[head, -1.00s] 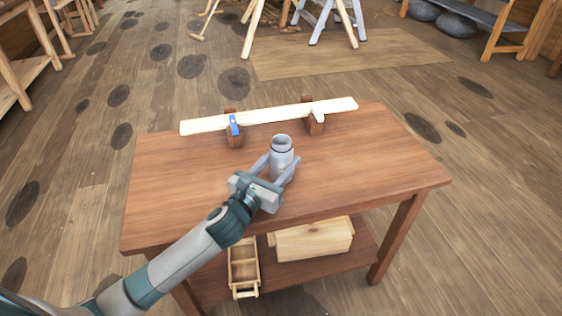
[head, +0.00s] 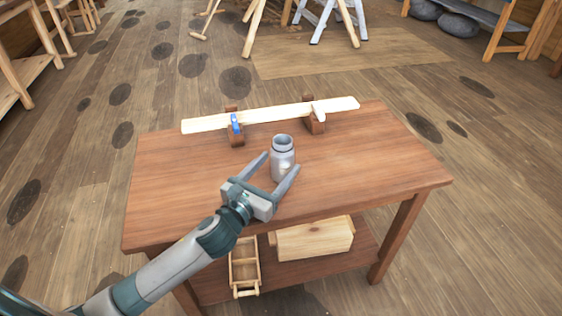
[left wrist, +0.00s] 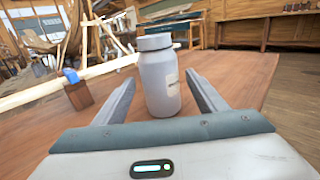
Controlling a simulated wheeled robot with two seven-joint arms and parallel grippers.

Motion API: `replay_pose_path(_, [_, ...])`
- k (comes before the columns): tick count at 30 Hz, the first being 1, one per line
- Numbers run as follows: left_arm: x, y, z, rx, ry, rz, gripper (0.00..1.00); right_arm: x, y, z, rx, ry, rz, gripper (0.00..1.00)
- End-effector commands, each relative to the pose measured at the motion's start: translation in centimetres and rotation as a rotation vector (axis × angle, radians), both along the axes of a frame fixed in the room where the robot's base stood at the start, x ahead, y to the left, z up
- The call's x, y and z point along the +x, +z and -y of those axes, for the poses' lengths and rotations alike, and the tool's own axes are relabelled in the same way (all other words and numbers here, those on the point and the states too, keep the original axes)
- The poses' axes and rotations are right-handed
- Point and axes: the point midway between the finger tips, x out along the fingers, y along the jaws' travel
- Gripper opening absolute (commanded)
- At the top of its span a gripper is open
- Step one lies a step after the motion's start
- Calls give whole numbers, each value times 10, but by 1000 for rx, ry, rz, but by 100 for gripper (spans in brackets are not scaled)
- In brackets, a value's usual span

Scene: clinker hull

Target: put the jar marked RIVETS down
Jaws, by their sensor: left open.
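A grey jar (head: 283,160) stands upright on the wooden table (head: 375,165), near its middle. In the left wrist view the jar (left wrist: 159,82) has a dark-rimmed neck and a pale label turned to the right side; its writing is too small to read. My left gripper (head: 279,163) is open. Its fingers point at the jar from the front left, one on each side, with gaps between them and the jar. The left wrist view also shows the two fingers apart, with the jar standing between and beyond their tips. My right gripper is not in view.
Behind the jar, a pale plank (head: 270,115) lies across two brown blocks (head: 236,136), with a blue clamp on the left one. A lower shelf holds a wooden box (head: 313,240) and an open tray (head: 244,270). The table's right side is clear.

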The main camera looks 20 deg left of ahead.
Motion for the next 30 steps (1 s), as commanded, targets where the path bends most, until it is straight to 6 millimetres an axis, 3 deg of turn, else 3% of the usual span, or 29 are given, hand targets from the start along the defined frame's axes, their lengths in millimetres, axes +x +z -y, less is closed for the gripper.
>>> replay_pose_path(9, [-55, -1, -11, 1, -1, -2, 65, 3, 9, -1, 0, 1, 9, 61])
replay_pose_path(15, [-77, -1, -15, 0, 0, -1, 65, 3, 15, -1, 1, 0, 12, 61])
replay_pose_path(30, [-87, 0, -17, 0, 0, 0, 65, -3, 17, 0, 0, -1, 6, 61])
